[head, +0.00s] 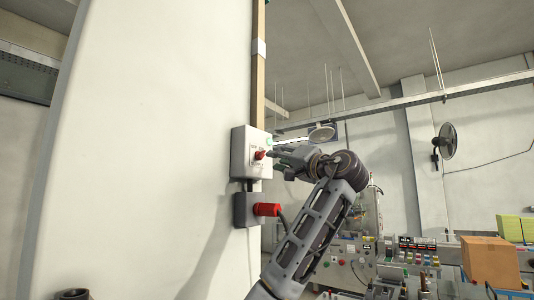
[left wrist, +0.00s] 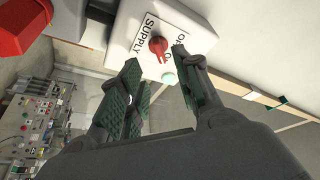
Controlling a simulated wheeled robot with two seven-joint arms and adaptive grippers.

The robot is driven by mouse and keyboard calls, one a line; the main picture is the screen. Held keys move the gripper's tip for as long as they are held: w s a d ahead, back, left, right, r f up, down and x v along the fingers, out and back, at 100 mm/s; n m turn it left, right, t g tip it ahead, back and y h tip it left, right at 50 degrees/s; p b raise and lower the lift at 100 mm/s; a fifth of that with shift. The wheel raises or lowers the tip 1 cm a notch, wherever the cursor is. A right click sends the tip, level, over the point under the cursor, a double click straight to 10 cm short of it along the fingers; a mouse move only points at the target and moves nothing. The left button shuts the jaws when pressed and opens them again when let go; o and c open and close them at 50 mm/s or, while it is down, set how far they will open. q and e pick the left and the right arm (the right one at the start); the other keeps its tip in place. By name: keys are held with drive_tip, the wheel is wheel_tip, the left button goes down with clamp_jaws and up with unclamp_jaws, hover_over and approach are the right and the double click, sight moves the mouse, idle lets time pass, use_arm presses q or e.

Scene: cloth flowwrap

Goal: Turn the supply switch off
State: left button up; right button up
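The supply switch is a red rotary knob (head: 259,155) on the front of a pale grey box (head: 240,158) fixed to the white wall. In the left wrist view the red knob (left wrist: 158,46) sits on a white plate (left wrist: 141,34) lettered SUPPLY, with partly hidden lettering on the other side. A green lamp (head: 269,142) is beside the knob; it also shows in the left wrist view (left wrist: 168,78). My left gripper (head: 274,154) is open in front of the box. Its fingertips (left wrist: 156,61) lie on either side of the knob; contact is not clear. My right gripper is not in view.
A dark box with a red plug (head: 266,209) and cable is below the switch box, close to my left forearm. A wooden-coloured conduit (head: 257,85) runs up the wall edge. Machinery (head: 355,250) and a cardboard box (head: 490,260) stand farther back right.

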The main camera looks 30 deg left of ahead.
sight(264, 155)
use_arm(q)
drive_tip(key=shift+p+x, duration=1.05)
drive_tip(key=shift+x, duration=2.45)
clamp_jaws()
